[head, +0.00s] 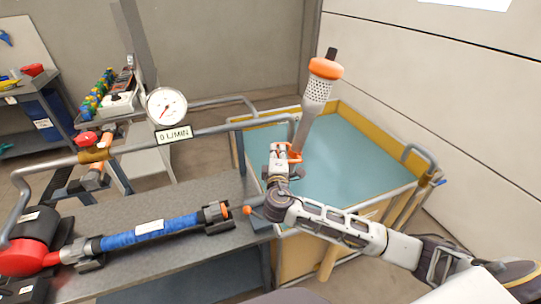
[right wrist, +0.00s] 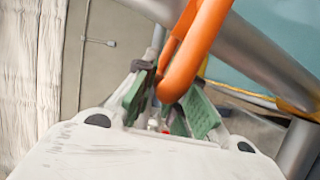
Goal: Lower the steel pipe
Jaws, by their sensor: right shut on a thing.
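The steel pipe (head: 313,108) is raised, tilted up and to the right, with a perforated end and an orange band (head: 325,68) at its top. An orange handle (head: 293,153) is at its lower part. My right gripper (head: 284,154) is at this handle. In the right wrist view, the orange handle loop (right wrist: 190,60) passes between the green-padded fingers of my right gripper (right wrist: 168,108), which is shut on it. The steel pipe (right wrist: 265,55) runs behind the loop. My left gripper is not in view.
A yellow-rimmed tank (head: 375,128) with a teal inside lies below and behind the pipe. A dial gauge (head: 166,106) and a "0 L/MIN" sign (head: 174,135) stand on the horizontal line. A grey bench (head: 180,255) carries a blue hose (head: 150,232) and a red-and-black pump (head: 28,245).

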